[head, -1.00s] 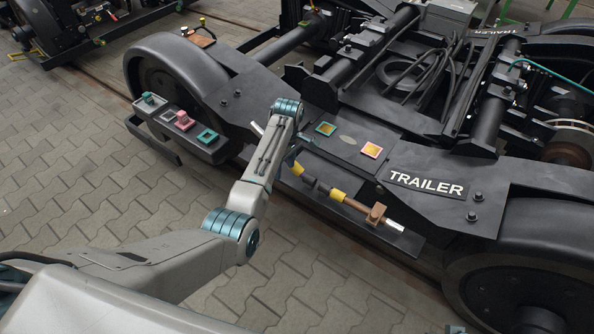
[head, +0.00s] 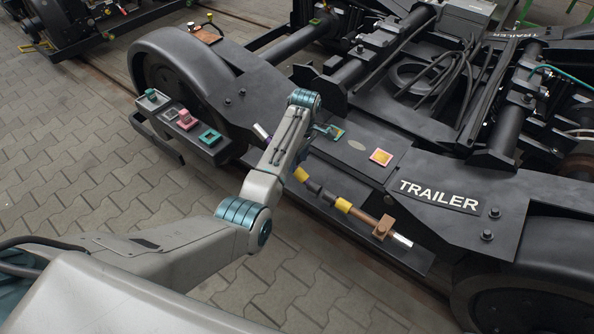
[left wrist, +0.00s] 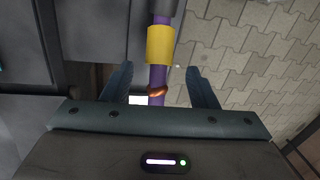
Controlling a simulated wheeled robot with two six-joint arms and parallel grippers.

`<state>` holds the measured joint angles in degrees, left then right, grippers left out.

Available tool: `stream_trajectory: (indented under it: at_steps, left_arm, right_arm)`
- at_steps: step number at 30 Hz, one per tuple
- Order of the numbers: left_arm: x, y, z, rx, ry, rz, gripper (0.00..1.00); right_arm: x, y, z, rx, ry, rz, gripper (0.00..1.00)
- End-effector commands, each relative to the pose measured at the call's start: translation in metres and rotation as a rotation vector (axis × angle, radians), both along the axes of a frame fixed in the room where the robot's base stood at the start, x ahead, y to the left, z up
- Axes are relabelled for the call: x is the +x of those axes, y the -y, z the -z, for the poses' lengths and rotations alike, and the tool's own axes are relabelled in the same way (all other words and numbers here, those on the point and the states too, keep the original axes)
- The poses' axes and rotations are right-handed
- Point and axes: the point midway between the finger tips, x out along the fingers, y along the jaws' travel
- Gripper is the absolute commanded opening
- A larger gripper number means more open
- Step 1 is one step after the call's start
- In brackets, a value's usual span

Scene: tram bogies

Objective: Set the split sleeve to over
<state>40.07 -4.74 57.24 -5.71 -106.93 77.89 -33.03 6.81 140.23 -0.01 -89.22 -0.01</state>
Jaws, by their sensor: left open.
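A rod assembly lies along the dark side ledge of the trailer frame. It has a dark grey sleeve-like part (head: 322,193) between two yellow bands (head: 343,205); I take this part for the split sleeve, but its split is too small to tell. In the left wrist view a yellow band (left wrist: 160,45) sits on a purple rod (left wrist: 157,78), with a copper-coloured ring (left wrist: 158,91) below it. My left gripper (left wrist: 158,68) is open, its fingers apart on either side of the rod line, with nothing visibly gripped.
A brown block (head: 383,227) and pale metal tip stand at the rod's right end. A tray (head: 170,113) with coloured pieces is at the left. Open paving (head: 70,170) lies in front of the frame.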

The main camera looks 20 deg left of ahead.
Motion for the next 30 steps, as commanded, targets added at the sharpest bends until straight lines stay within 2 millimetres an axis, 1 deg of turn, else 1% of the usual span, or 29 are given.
stream_trajectory:
  at_steps: [1,3,6,9,13,20,23,24,26,28,29,30]
  left_arm:
    - [-0.002,-0.001,0.011,0.001,-0.003,0.000,0.53]
    - [-0.004,-0.001,0.023,0.001,-0.003,0.000,0.53]
    - [-0.006,-0.002,0.036,0.000,-0.001,0.000,0.53]
    - [-0.007,-0.002,0.045,0.000,-0.001,0.000,0.53]
    - [-0.008,-0.002,0.049,0.000,0.001,0.000,0.53]
    - [-0.008,-0.002,0.049,0.000,0.001,0.000,0.53]
    - [-0.008,-0.002,0.049,0.000,0.001,0.000,0.35]
    - [-0.008,-0.002,0.049,0.000,0.000,0.000,0.28]
    - [-0.008,-0.002,0.049,0.000,0.000,0.000,0.16]
    - [-0.008,-0.002,0.049,0.000,0.000,0.000,0.02]
    - [-0.008,-0.002,0.049,0.000,0.000,0.000,0.00]
    - [-0.008,-0.002,0.049,0.000,0.000,0.000,0.00]
  right_arm:
    - [-0.001,0.000,-0.002,0.000,0.004,-0.001,0.36]
    - [-0.003,-0.001,-0.007,0.000,0.007,-0.002,0.36]
    - [-0.002,-0.002,-0.006,0.006,0.017,-0.004,0.36]
    - [-0.001,-0.003,-0.004,0.011,0.028,-0.006,0.36]
    - [0.001,-0.004,-0.004,0.015,0.036,-0.007,0.36]
    - [0.002,-0.004,-0.005,0.016,0.040,-0.008,0.36]
    - [0.002,-0.004,-0.005,0.015,0.041,-0.007,0.36]
    - [0.002,-0.004,-0.005,0.015,0.041,-0.007,0.36]
    - [0.001,-0.004,-0.004,0.015,0.040,-0.007,0.36]
    - [0.001,-0.004,-0.004,0.015,0.039,-0.007,0.36]
    - [0.001,-0.004,-0.004,0.015,0.038,-0.007,0.36]
    - [0.001,-0.004,-0.004,0.015,0.038,-0.007,0.36]
